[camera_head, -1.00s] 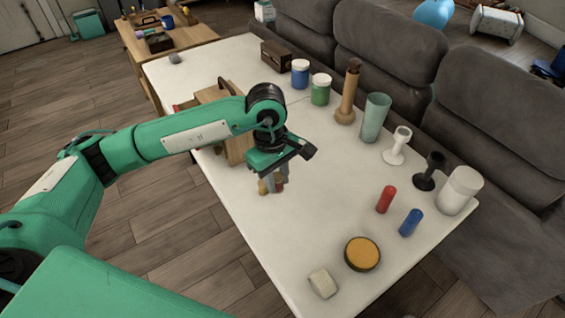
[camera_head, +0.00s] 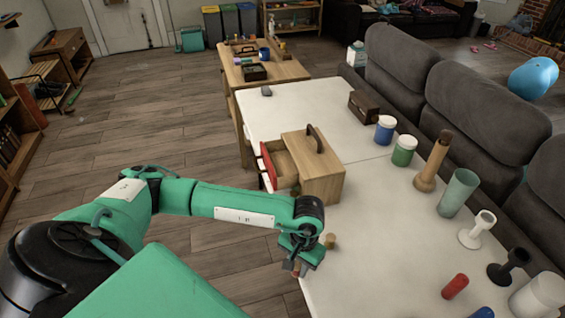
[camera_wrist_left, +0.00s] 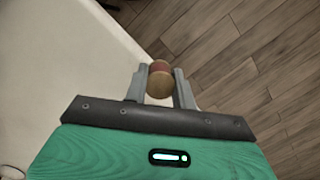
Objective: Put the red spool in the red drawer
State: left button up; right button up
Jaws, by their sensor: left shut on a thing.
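My left gripper (camera_head: 300,268) is shut on a spool (camera_wrist_left: 160,66) with wooden ends and a red band, clearest in the left wrist view between the two fingers (camera_wrist_left: 158,90). In the head view the gripper is at the near left edge of the table, and the spool is mostly hidden. The wooden drawer box (camera_head: 322,180) with a dark handle stands farther back on the table. Its red drawer (camera_head: 267,164) is pulled out to the left, beyond the gripper. My right gripper is not in view.
The white table (camera_head: 375,245) has a small tan piece (camera_head: 330,240) beside the gripper. Blue (camera_head: 385,130) and green (camera_head: 404,150) jars, a wooden bottle (camera_head: 433,165) and a glass (camera_head: 459,192) line the sofa side. A red cylinder (camera_head: 455,286) lies nearer. Floor is open left of the table.

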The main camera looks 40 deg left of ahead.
aim_at(281, 168)
jog(key=i+j, duration=0.1)
jog(key=j, duration=0.4)
jog(key=i+j, duration=0.15)
jog(key=j, duration=0.3)
jog(key=i+j, duration=0.1)
jog(key=j, duration=0.4)
jog(key=i+j, duration=0.15)
jog(key=j, duration=0.3)
jog(key=i+j, duration=0.1)
jog(key=j, duration=0.4)
jog(key=i+j, duration=0.15)
jog(key=j, duration=0.35)
jog(key=i+j, duration=0.1)
jog(key=j, duration=0.35)
jog(key=i+j, duration=0.15)
jog(key=j, duration=0.35)
jog(key=i+j+z, duration=0.1)
jog(key=j+z, duration=0.8)
jog(key=k+j, duration=0.05)
jog(key=j, duration=0.05)
